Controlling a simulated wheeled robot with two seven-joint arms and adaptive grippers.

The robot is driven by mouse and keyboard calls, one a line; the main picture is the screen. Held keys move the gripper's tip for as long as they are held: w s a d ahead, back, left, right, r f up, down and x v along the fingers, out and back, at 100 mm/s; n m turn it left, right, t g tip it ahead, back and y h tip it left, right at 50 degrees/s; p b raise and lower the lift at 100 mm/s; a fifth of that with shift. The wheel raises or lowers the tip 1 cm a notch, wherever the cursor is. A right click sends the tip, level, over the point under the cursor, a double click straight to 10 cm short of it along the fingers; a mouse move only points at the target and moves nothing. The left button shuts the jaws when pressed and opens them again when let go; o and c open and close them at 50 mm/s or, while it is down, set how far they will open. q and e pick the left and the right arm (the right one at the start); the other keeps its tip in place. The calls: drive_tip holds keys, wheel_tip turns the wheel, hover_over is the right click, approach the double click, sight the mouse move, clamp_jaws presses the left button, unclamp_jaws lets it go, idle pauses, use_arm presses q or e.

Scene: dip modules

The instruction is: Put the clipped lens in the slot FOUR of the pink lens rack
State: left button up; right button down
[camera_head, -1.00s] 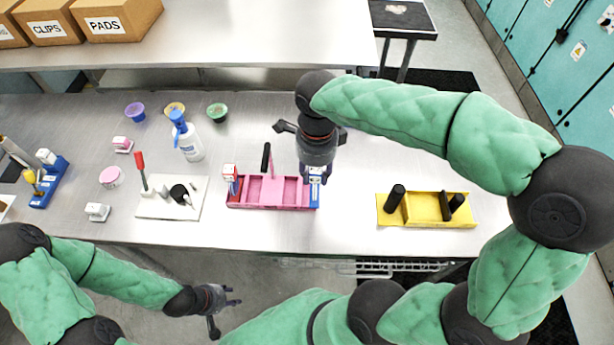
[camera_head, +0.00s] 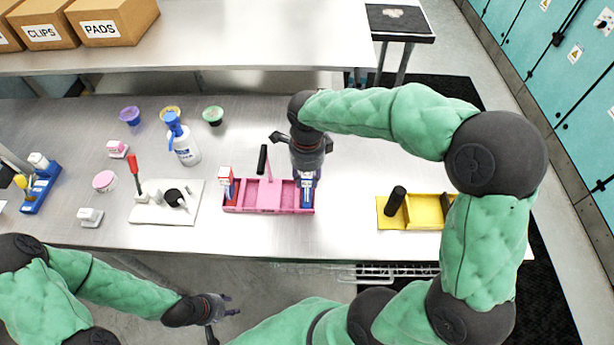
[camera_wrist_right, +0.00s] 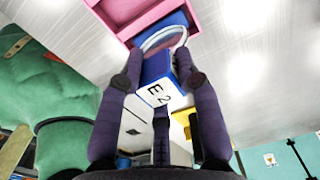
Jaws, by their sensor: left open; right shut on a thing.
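The pink lens rack (camera_head: 255,207) lies on the steel table in the middle of the head view, with a black-topped post rising from it. My right gripper (camera_head: 307,178) points down over the rack's right end. It is shut on the clipped lens, a blue and white clip marked "E2" (camera_wrist_right: 158,92) with a clear round lens (camera_wrist_right: 165,40) in the right wrist view. The lens is close to the rack's pink edge (camera_wrist_right: 135,18) and a blue patch; whether it touches is unclear. My left gripper (camera_head: 222,309) is open and empty in front of the table.
A red and white clip (camera_head: 227,178) stands at the rack's left end. A white board (camera_head: 150,212) with a red-handled tool lies to the left, a yellow rack (camera_head: 425,212) to the right. A pump bottle (camera_head: 184,147) and small bowls stand behind.

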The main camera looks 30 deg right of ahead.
drive_tip(key=shift+f, duration=0.15)
drive_tip(key=c, duration=0.9)
unclamp_jaws()
drive_tip(key=shift+o, duration=0.2)
drive_tip(key=shift+r, duration=0.6)
wheel_tip(320, 180, up, 11)
drive_tip(key=p, duration=0.3)
drive_tip(key=shift+r, duration=0.15)
